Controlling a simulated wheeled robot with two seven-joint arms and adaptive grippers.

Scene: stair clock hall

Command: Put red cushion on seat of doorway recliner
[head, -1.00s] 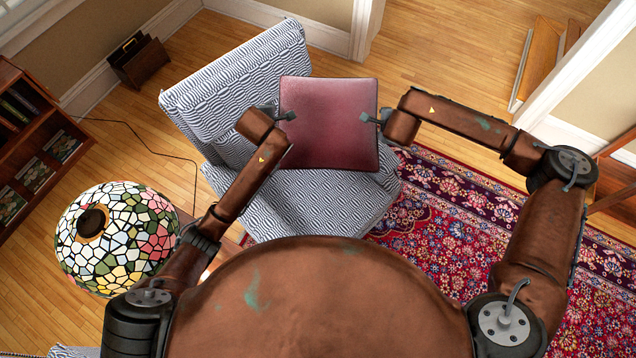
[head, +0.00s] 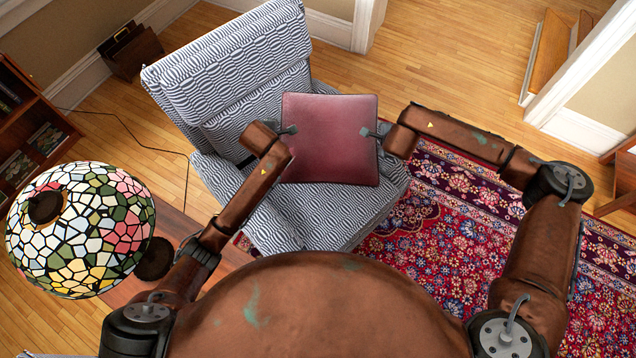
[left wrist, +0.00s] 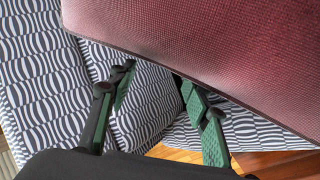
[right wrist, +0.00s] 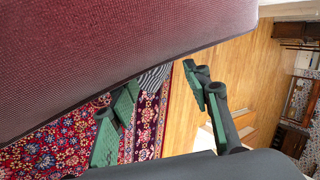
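The red cushion (head: 330,150) is held up between my two grippers, one at each side edge. In the head view it overlaps the seat and right arm of the blue-and-white patterned recliner (head: 240,75); whether it touches the chair I cannot tell. My left gripper (head: 290,130) is at its left edge, and my right gripper (head: 368,133) at its right edge. In the left wrist view the fingers (left wrist: 155,90) are apart, with the cushion (left wrist: 220,45) just beyond them. In the right wrist view the fingers (right wrist: 162,98) are also apart beside the cushion (right wrist: 110,50).
A stained-glass lamp (head: 80,230) stands at the left, near a bookcase (head: 30,125). A patterned red rug (head: 440,230) covers the floor right of the recliner. Bare wood floor (head: 440,60) lies behind it. A white door frame (head: 580,60) is at the right.

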